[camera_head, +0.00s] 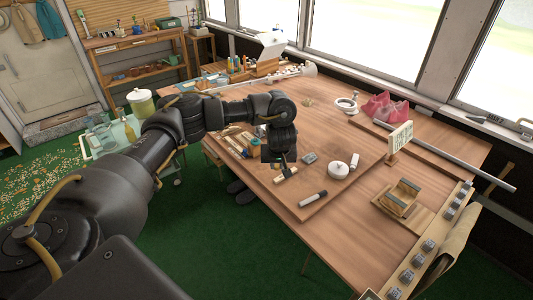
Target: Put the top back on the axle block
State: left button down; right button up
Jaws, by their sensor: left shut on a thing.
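My left gripper (281,163) reaches over the front left part of the wooden table (345,225), pointing down, shut on a small pale wooden piece (289,173). The piece is low over a thin board on the table; whether it touches the board I cannot tell. My right gripper is not in view.
The front middle of the table is clear.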

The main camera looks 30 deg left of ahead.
pick_arm(q)
jog(key=s+d+r+m+h, duration=0.2)
jog(key=d+r+m, duration=0.3)
jog(key=d, duration=0.7)
jog(key=s+d+r+m+h, duration=0.25)
jog(key=d+r+m, duration=0.25)
jog(key=d, duration=0.7)
jog(key=s+d+m+g+h, duration=0.1)
jog(key=s+d+m, duration=0.2)
jog(key=s+m, duration=0.5)
jog(key=s, duration=0.5)
jog(key=shift+d+f+h, duration=0.35)
jog(key=shift+d, duration=0.05)
jog(key=shift+s, duration=0.1)
